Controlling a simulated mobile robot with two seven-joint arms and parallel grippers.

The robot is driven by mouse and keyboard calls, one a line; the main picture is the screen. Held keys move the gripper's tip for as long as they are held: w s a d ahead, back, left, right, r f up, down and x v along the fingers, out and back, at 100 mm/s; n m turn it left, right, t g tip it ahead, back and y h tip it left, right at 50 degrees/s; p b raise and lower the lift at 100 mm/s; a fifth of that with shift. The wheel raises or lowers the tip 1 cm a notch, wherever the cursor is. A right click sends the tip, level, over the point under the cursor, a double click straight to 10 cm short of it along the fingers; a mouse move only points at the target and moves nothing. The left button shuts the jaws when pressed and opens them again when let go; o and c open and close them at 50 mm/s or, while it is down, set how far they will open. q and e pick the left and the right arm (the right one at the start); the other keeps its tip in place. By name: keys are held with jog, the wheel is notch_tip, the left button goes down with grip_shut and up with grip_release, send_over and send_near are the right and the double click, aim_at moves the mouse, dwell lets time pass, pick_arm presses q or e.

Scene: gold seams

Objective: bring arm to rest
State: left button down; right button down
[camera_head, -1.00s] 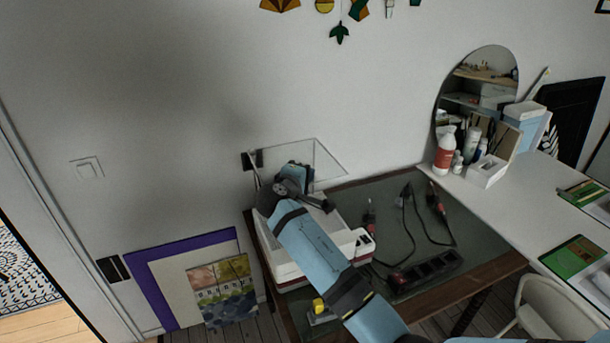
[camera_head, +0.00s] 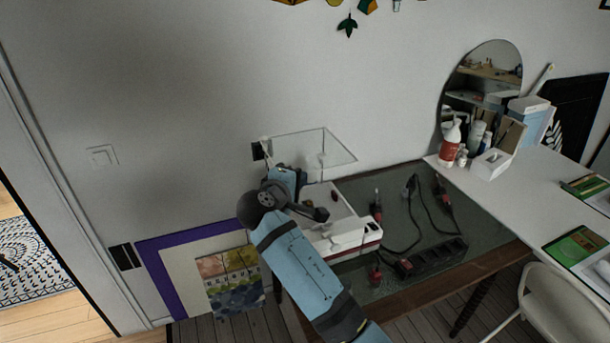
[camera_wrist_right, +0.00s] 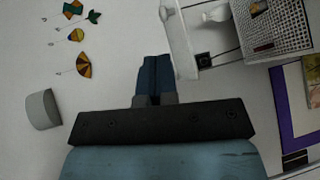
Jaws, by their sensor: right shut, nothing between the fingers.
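My right arm (camera_head: 295,262) reaches up and left from the bottom of the head view, across the left part of the dark green work table. My right gripper (camera_head: 289,180) is at its far end, in front of the white machine with the raised clear lid; its fingertips are hard to make out there. In the right wrist view the blue fingers (camera_wrist_right: 153,76) are together, shut and empty, with pale wall beyond them. My left gripper is in neither view.
The white machine (camera_head: 350,232) stands close behind my right arm, its clear lid (camera_head: 325,150) raised. Soldering tools, cables and a black power strip (camera_head: 438,257) lie on the green table (camera_head: 405,285). A white desk (camera_head: 530,205) and chair (camera_head: 545,300) stand right. Wall is near.

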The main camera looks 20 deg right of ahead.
jog(key=s+a+f+y, duration=0.1)
jog(key=s+f+y, duration=0.4)
jog(key=f, duration=0.5)
jog(key=s+a+f+y, duration=0.1)
jog(key=s+f+y, duration=0.2)
jog(key=s+f, duration=0.55)
jog(key=s+f+m+y, duration=0.2)
jog(key=s+f, duration=0.3)
jog(key=s, duration=0.5)
jog(key=s+a+f+m+y+p, duration=0.1)
jog(key=s+f+m+y, duration=0.2)
jog(key=s, duration=0.7)
notch_tip(320, 180, down, 3)
jog(key=shift+s+f+t+y, duration=0.1)
jog(key=shift+s+t+y, duration=0.25)
jog(key=shift+y, duration=0.75)
